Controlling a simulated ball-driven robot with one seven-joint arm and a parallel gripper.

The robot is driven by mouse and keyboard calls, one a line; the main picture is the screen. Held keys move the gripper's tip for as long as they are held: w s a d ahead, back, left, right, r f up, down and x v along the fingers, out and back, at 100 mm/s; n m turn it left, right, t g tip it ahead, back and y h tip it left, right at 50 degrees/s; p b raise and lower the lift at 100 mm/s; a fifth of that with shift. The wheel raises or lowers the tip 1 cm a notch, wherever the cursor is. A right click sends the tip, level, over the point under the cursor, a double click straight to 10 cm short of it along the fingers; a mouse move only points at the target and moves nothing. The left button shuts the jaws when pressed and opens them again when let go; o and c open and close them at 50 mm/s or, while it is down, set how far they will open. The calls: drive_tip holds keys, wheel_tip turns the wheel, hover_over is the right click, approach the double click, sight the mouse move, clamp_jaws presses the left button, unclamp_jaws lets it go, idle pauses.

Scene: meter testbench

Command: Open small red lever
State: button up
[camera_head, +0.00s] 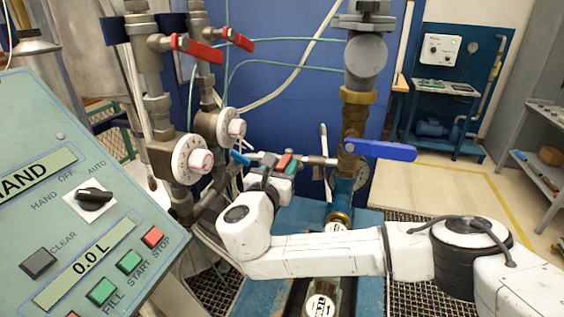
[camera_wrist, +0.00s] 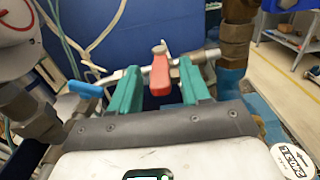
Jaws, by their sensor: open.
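The small red lever (camera_wrist: 160,76) is on a thin horizontal metal pipe in the wrist view. It points toward the camera. It also shows in the head view (camera_head: 284,161), partly hidden by my gripper. My gripper (camera_wrist: 160,68) is open, with one teal finger on each side of the lever. Gaps show between the lever and both fingers, so the jaws are not closed on it. In the head view my white arm reaches in from the right.
A small blue lever (camera_wrist: 85,88) sits left of my fingers. A larger blue lever (camera_head: 380,150) is on the right pipe. Two red-handled valves (camera_head: 201,52) (camera_head: 238,40) are above, dials (camera_head: 191,159) at left. A control panel (camera_head: 90,220) fills the lower left.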

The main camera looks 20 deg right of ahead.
drive_tip(key=shift+w+d, duration=0.3)
drive_tip(key=shift+w, duration=0.1)
clamp_jaws()
idle(0.5)
